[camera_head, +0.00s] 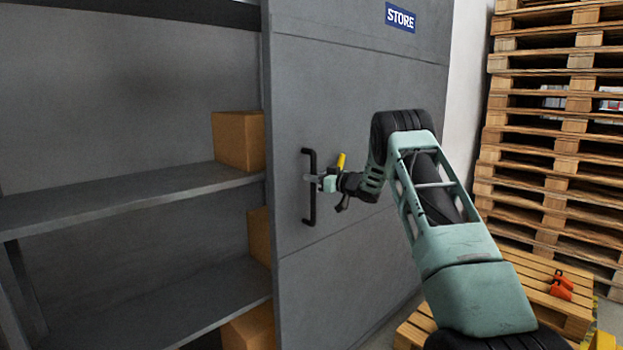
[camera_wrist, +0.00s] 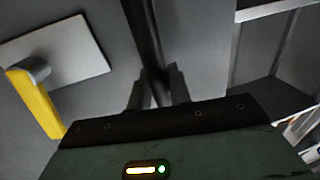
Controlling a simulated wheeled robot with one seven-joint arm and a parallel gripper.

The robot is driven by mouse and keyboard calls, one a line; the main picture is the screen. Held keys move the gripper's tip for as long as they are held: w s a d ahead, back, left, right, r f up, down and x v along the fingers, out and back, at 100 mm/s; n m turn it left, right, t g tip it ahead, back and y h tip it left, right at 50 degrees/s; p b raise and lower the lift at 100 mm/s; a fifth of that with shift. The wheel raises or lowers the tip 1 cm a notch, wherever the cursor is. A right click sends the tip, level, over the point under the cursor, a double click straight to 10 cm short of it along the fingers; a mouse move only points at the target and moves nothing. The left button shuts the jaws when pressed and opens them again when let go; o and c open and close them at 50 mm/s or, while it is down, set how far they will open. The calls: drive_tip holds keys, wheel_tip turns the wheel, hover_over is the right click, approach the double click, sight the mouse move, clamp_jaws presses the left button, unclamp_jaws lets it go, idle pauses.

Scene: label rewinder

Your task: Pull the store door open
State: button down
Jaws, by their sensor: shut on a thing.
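The grey store door (camera_head: 350,90) carries a blue STORE sign (camera_head: 400,17) and stands ajar at its left edge, with shelves showing beside it. A black vertical bar handle (camera_head: 309,213) is fixed near that edge. My gripper (camera_head: 312,178) is shut on the handle around its middle. In the wrist view the handle (camera_wrist: 143,35) runs down between the two fingers of my gripper (camera_wrist: 158,88). A yellow lever (camera_wrist: 36,103) on a pale plate (camera_wrist: 62,52) sits beside the handle; the lever (camera_head: 341,161) also shows in the head view.
Grey shelves (camera_head: 120,196) with cardboard boxes (camera_head: 238,140) are left of the door. Stacked wooden pallets (camera_head: 555,140) stand at the right. A low pallet (camera_head: 540,285) with an orange-red object (camera_head: 562,284) lies near my arm.

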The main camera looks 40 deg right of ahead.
drive_tip(key=shift+r, duration=0.1)
drive_tip(key=c, duration=1.3)
unclamp_jaws()
drive_tip(key=shift+w, duration=0.1)
drive_tip(key=shift+c, duration=0.2)
drive_tip(key=s+d+b, duration=0.3)
drive_tip(key=s, duration=1.4)
drive_tip(key=shift+d, duration=0.15)
drive_tip(key=shift+s, duration=0.1)
